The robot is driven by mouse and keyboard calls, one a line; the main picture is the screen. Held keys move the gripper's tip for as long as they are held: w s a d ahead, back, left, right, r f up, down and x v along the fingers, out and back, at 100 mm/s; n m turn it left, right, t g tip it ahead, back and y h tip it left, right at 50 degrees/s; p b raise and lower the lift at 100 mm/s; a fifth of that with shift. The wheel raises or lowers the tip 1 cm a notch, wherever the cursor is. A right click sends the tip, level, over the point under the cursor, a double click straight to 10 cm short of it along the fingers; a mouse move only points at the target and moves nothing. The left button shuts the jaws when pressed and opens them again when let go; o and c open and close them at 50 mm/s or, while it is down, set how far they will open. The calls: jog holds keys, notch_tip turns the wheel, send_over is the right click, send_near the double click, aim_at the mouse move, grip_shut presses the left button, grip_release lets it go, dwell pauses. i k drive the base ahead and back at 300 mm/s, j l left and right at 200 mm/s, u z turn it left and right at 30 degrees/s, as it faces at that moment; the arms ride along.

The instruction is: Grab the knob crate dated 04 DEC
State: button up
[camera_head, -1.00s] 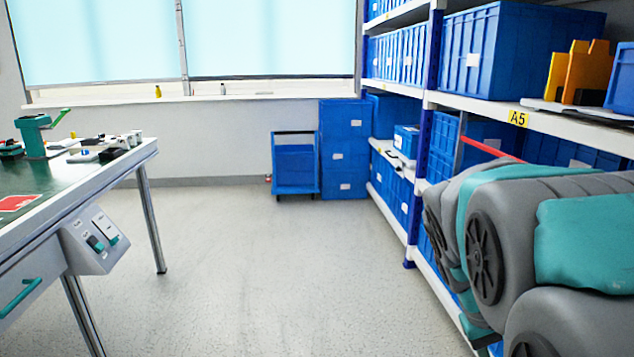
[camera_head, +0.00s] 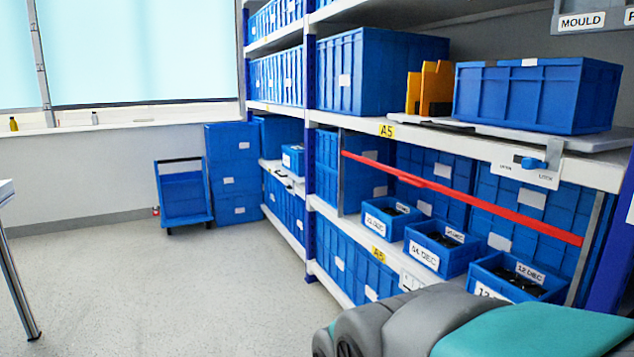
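Three small open blue crates with dark parts inside stand in a row on the middle shelf at right. The left crate (camera_head: 389,219) has a blurred DEC label. The middle crate (camera_head: 440,250) has a DEC label that looks like 04 or 14; I cannot tell which. The right crate (camera_head: 512,281) reads 12 DEC. A red bar (camera_head: 460,197) slants across the front of this bay, above the crates. My gripper is out of view; only my grey and teal arm shows at the bottom right.
A large blue bin (camera_head: 535,95) and orange holders (camera_head: 430,88) stand on the shelf above. A blue trolley (camera_head: 184,195) and stacked blue boxes (camera_head: 234,173) are by the back wall.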

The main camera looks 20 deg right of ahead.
aim_at(446, 251)
jog(key=z, duration=1.3)
